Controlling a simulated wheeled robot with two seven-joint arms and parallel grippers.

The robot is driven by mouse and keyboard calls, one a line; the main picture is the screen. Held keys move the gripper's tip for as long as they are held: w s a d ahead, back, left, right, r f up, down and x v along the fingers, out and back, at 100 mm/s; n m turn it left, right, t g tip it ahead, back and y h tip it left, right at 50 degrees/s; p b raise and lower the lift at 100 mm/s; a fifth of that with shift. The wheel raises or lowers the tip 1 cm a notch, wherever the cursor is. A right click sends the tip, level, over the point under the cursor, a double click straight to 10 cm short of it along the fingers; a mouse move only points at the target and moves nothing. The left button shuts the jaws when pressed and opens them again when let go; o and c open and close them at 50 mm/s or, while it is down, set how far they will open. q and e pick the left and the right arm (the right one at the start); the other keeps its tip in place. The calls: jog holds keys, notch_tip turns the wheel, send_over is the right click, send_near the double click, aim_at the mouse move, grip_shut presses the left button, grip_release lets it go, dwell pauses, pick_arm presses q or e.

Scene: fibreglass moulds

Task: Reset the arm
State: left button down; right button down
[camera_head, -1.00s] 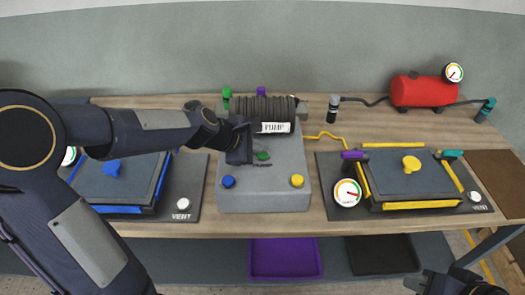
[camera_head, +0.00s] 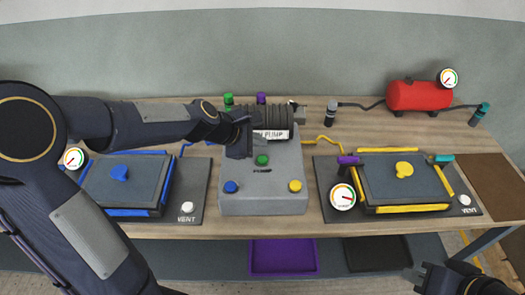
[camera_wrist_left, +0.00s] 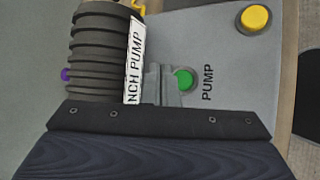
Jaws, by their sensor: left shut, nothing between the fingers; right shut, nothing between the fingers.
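My left arm reaches in from the left. Its gripper (camera_head: 240,142) is shut and empty, over the back left part of the grey bench pump (camera_head: 262,203). It covers part of the pump's label and ribbed motor. The pump has a green button (camera_head: 262,160), a blue button (camera_head: 231,187) and a yellow button (camera_head: 295,186) on top. In the left wrist view the green button (camera_wrist_left: 184,79) shows just beyond the fingers. My right gripper (camera_head: 428,277) is low at the bottom right, in front of the bench, shut and empty.
A mould with blue edges (camera_head: 122,180) lies left, partly behind my left arm. A yellow-edged mould (camera_head: 405,182) with a gauge (camera_head: 342,197) lies right. A red tank (camera_head: 415,95) stands at the back right. A purple tray (camera_head: 284,257) and a black tray (camera_head: 381,255) sit below.

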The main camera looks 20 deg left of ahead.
pick_arm(q)
jog(key=shift+r+p, duration=0.5)
jog(key=shift+r, duration=0.35)
jog(key=shift+f, duration=0.1)
jog(key=s+a+r+m+y, duration=0.1)
jog(key=s+a+m, duration=0.1)
jog(key=s+m, duration=0.7)
jog(key=s+a+r+m+g, duration=0.1)
jog(key=s+a+m, duration=0.2)
jog(key=s+m, duration=0.5)
jog(key=s, duration=1)
jog(key=shift+m+g+y, duration=0.3)
jog(key=shift+m+y, duration=0.1)
jog(key=shift+r, duration=0.1)
